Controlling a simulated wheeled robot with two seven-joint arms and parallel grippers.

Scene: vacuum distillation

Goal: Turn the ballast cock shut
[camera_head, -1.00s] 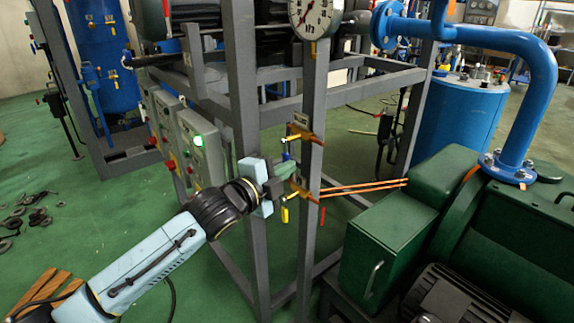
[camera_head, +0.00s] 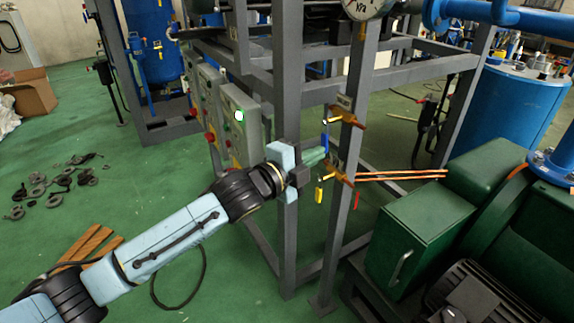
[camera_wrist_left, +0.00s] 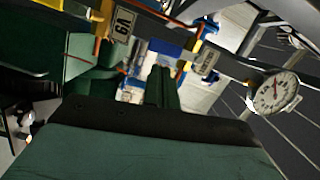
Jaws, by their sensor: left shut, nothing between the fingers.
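Two small brass cocks sit one above the other on a grey post. The upper cock (camera_head: 347,117) has a blue lever (camera_head: 325,142) hanging down. I cannot tell from the pictures which is the ballast cock. My left gripper (camera_head: 316,158) is shut and empty, its green fingertips close to the post between the two cocks, just below the blue lever. In the left wrist view the shut fingers (camera_wrist_left: 162,88) point toward the cocks; contact is unclear. My right gripper is not in view.
A pressure gauge (camera_head: 362,6) tops the post. A control box with a lit green button (camera_head: 241,125) stands left of the gripper. Copper pipes (camera_head: 405,175) run right to the green pump (camera_head: 420,232). Loose parts and wooden slats lie on the floor at left.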

